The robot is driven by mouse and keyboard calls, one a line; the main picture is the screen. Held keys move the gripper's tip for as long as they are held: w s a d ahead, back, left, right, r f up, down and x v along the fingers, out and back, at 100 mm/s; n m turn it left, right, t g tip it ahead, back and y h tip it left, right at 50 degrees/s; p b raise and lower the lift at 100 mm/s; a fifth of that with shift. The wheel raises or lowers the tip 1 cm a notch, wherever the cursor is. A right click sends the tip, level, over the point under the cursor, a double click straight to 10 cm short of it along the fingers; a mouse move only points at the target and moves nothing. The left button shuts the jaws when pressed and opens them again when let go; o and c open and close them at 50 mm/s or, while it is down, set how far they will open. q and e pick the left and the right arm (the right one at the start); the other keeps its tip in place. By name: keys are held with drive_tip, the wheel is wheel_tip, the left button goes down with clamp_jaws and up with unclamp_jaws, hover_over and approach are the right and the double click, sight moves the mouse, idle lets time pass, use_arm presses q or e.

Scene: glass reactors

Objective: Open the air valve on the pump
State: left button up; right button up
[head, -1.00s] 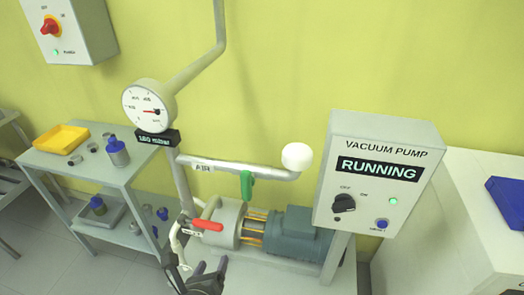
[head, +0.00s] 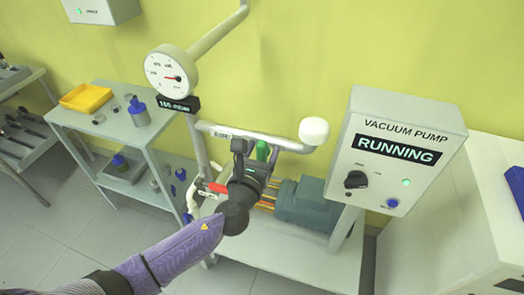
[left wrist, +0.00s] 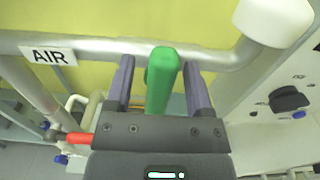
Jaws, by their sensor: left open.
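The air valve's green lever (left wrist: 160,82) hangs down from the grey pipe marked AIR (left wrist: 222,62). In the left wrist view it stands between the two fingers of my left gripper (left wrist: 158,85), which is open, with a gap on both sides. In the head view the green lever (head: 263,151) shows only in part behind my left gripper (head: 252,150). The pump (head: 303,202) sits below the pipe. Its control box (head: 395,150) reads RUNNING with a green light. My right gripper is in neither view.
A red lever (left wrist: 79,138) is left of my gripper, on the lower pipework. A white round cap (left wrist: 275,18) ends the AIR pipe at the right. A pressure gauge (head: 171,73) stands on the upright pipe. A shelf (head: 75,114) with bottles is at left.

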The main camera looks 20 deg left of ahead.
use_arm(q)
clamp_jaws()
drive_tip(key=shift+n, duration=0.4)
drive_tip(key=n, duration=0.1)
drive_tip(key=n+b, duration=0.1)
drive_tip(key=n, duration=0.1)
drive_tip(key=shift+a+f+n, duration=0.15)
drive_tip(key=shift+a+n, duration=0.05)
drive_tip(key=shift+n, duration=0.1)
drive_tip(key=n, duration=0.2)
drive_tip(key=n+b, duration=0.1)
drive_tip(key=n, duration=0.1)
drive_tip(key=shift+a+f+n, duration=0.15)
drive_tip(key=shift+a+n, duration=0.05)
drive_tip(key=shift+n, duration=0.1)
drive_tip(key=n, duration=0.2)
drive_tip(key=n+b, duration=0.1)
drive_tip(key=n, duration=0.1)
drive_tip(key=shift+a+f, duration=0.15)
drive_tip(key=shift+f, duration=0.05)
drive_tip(key=shift+f+n, duration=0.15)
drive_tip(key=shift+n, duration=1.85)
